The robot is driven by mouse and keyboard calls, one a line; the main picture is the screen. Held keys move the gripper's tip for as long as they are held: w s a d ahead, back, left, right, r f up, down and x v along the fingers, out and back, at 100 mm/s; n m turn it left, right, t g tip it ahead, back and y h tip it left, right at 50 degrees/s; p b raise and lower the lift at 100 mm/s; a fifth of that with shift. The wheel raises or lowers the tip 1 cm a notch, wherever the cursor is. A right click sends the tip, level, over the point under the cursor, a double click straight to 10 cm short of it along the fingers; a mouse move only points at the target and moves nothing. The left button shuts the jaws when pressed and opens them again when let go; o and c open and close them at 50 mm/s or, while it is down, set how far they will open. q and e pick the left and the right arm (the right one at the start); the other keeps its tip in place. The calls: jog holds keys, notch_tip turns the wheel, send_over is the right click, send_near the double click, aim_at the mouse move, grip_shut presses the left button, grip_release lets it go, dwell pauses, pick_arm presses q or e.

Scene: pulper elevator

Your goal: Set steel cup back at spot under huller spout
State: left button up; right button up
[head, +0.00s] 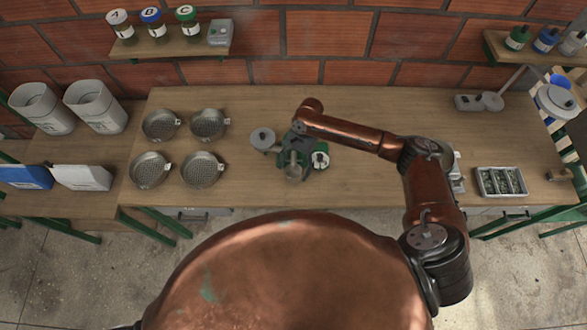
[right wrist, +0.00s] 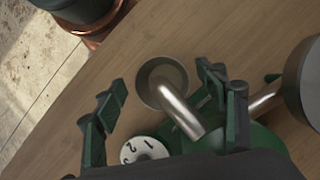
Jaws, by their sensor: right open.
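The steel cup (right wrist: 151,94) shows in the right wrist view as a round rim on the wooden table, seen from above. A shiny metal spout (right wrist: 181,112) crosses over it, with its end at the cup. My right gripper (right wrist: 161,83) is open, with one finger on each side of the cup and apart from it. In the head view the right gripper (head: 296,163) is over the small green huller at the table's middle and hides much of it. A white numbered dial (right wrist: 147,150) is beside the spout. My left gripper is not in view.
A grey round lidded part (head: 262,138) is left of the gripper. Several round sieves (head: 203,169) stand farther left. A tray with compartments (head: 501,181) lies at the right. The table between gripper and tray is mostly clear, under my right arm.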

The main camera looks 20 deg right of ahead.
jog(key=shift+w+r, duration=0.1)
jog(key=shift+r, duration=0.05)
jog(key=v, duration=1.1)
jog(key=shift+r, duration=0.3)
jog(key=shift+w, duration=0.1)
